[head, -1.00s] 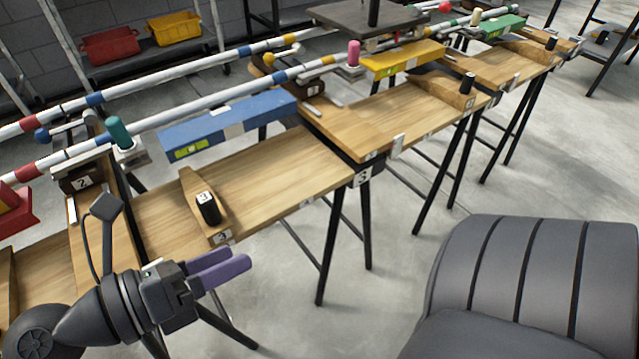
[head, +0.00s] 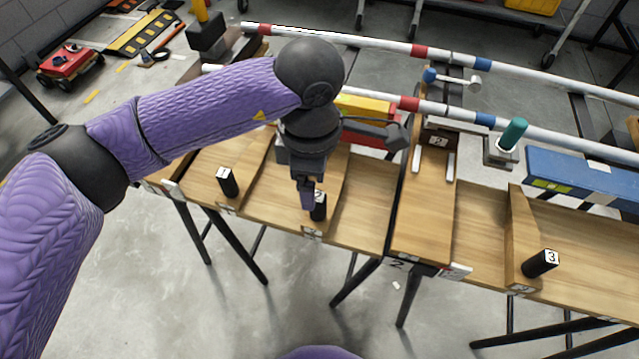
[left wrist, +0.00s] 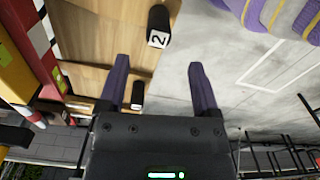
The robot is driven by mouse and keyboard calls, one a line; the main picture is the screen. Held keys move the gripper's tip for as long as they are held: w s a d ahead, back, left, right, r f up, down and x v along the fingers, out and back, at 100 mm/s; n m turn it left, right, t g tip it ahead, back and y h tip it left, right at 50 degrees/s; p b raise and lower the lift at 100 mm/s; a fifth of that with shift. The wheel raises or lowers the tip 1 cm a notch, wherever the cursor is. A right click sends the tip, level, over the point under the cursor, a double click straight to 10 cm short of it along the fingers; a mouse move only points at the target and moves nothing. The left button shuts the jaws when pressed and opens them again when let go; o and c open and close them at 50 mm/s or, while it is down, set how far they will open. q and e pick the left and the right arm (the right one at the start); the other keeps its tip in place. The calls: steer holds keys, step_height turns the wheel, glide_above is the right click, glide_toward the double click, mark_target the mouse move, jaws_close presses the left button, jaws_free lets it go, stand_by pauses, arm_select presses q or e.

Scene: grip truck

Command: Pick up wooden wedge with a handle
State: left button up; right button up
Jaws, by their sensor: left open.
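In the head view, a black handle marked 2 (head: 318,208) stands on the wooden bench below my left gripper (head: 306,205). Its wooden wedge is partly hidden by the gripper. A wooden wedge (head: 520,232) with a black handle marked 3 (head: 540,263) is at the right, and a handle marked 1 (head: 227,182) is at the left. In the left wrist view, my left gripper (left wrist: 159,66) is open, with nothing held. The handle marked 2 (left wrist: 158,26) lies just beyond the fingertips; another black handle (left wrist: 138,95) shows between the fingers. My right gripper is out of view.
Striped pipes (head: 455,109) run behind the bench. A blue level (head: 585,178), a red and yellow block (head: 365,107) and a green-topped peg (head: 513,133) stand along the back.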

mark_target(318, 196)
arm_select(q)
steer(key=f+b, duration=0.1)
steer(key=f, duration=0.1)
steer(key=f+b, duration=0.1)
steer(key=f, duration=0.2)
steer(key=f+b, duration=0.1)
steer(key=f, duration=0.2)
steer(key=shift+w+d+b, duration=0.1)
steer(key=shift+d+b, duration=0.25)
steer(key=shift+b, duration=0.05)
steer(key=shift+r, duration=0.2)
jaws_close()
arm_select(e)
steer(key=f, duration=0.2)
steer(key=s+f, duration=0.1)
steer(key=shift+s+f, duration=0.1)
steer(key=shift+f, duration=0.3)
